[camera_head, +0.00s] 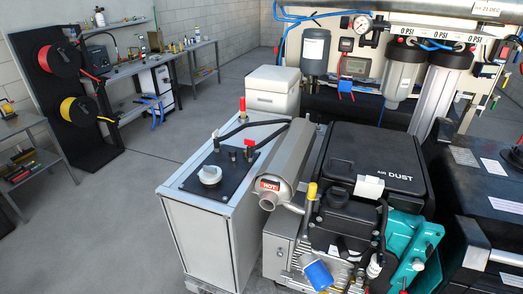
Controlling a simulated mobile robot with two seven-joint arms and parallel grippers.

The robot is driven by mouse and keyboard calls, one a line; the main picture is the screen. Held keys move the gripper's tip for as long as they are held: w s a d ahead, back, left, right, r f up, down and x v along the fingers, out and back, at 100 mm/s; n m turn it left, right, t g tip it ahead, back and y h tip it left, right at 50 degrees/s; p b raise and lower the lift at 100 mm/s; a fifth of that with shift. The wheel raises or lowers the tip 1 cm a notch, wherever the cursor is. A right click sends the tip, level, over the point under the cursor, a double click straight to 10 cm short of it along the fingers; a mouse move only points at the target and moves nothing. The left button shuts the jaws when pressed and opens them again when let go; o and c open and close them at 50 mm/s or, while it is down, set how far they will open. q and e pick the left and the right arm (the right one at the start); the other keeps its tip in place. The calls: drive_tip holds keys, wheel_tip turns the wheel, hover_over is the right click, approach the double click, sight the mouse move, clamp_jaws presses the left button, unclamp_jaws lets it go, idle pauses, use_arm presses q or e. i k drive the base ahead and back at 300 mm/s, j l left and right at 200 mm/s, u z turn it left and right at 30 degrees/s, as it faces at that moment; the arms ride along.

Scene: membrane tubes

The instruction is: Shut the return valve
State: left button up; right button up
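No valve in the camera_head view is clearly marked as the return valve. A grey metal tank (188,232) stands at centre left with a black plate (232,172) on top. The plate carries a white cap (209,175) and small fittings, one with a red top (249,143). I cannot tell whether any of these is the return valve, or whether it is open or shut. Neither of my grippers is in view.
An engine (340,225) with a silver muffler (289,160) marked HOT stands right of the tank. Filter housings (403,72) and a gauge (362,24) are behind it. Hose reels (60,60) and workbenches stand at the left. The floor (110,205) left of the tank is clear.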

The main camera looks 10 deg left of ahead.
sight(216, 133)
drive_tip(key=i+j+z, duration=0.2)
drive_tip(key=j+z, duration=0.2)
drive_tip(key=i+j+z, duration=0.15)
drive_tip(key=j+z, duration=0.2)
drive_tip(key=j, duration=0.3)
drive_tip(key=j+z, duration=0.4)
drive_tip(key=j, duration=0.15)
drive_tip(key=j+z, duration=0.35)
drive_tip(key=j, duration=0.3)
drive_tip(key=i, duration=0.05)
